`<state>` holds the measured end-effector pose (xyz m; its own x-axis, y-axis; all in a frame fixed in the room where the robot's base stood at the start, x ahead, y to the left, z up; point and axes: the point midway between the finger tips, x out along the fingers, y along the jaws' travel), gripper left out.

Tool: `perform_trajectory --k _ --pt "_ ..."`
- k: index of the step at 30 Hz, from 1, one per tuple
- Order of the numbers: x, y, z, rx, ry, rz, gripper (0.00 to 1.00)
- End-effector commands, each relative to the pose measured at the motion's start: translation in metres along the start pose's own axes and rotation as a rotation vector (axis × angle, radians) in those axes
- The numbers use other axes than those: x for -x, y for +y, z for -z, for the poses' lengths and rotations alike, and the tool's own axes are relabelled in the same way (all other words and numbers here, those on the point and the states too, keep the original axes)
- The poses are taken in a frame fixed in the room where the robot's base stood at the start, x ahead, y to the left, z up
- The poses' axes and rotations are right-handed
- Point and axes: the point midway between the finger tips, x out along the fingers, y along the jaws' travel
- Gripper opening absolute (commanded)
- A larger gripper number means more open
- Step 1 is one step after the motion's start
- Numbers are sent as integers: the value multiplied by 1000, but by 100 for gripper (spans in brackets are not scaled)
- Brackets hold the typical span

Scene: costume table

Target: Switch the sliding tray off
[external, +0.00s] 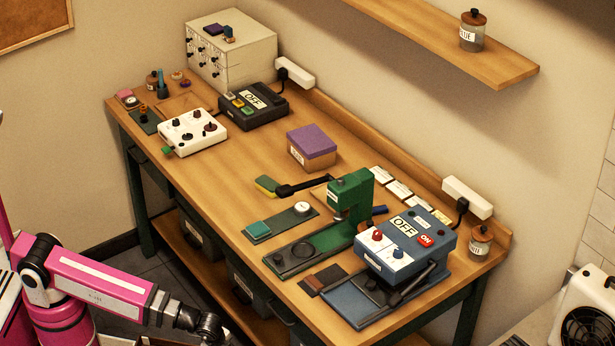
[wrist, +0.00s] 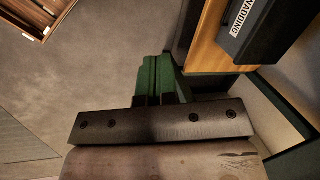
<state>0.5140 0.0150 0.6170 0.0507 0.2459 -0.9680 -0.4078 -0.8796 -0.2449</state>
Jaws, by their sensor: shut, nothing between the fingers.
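A blue machine (external: 398,250) stands at the near right of the table. Its sloped top carries an OFF plate and a red button marked ON; a white panel has a red knob and a blue knob. A flat blue-grey tray part (external: 345,305) with a dark lever extends from its front. I cannot tell whether this is the sliding tray. A green press (external: 350,195) with a long green base plate stands beside it. My gripper (wrist: 158,70) shows green fingers in the wrist view, shut and empty, away from the tabletop; the external view does not show its fingers clearly.
A dark box (external: 268,108) with another OFF plate and a white knob box (external: 192,132) stand at the far left. A purple-lidded box (external: 311,147) is mid-table. A bin marked WADDING (wrist: 265,25) is on the lower shelf. The table's front edge lies between my arm and the machines.

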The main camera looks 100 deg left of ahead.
Motion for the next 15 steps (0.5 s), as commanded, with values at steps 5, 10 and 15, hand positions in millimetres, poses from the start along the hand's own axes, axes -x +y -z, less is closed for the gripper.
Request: perform_trajectory --k 5,10,15 --pt "46 -34 28 -336 -63 218 0" --pt "99 -62 49 -625 -181 411 0" --pt "161 -85 69 -875 -347 585 0"
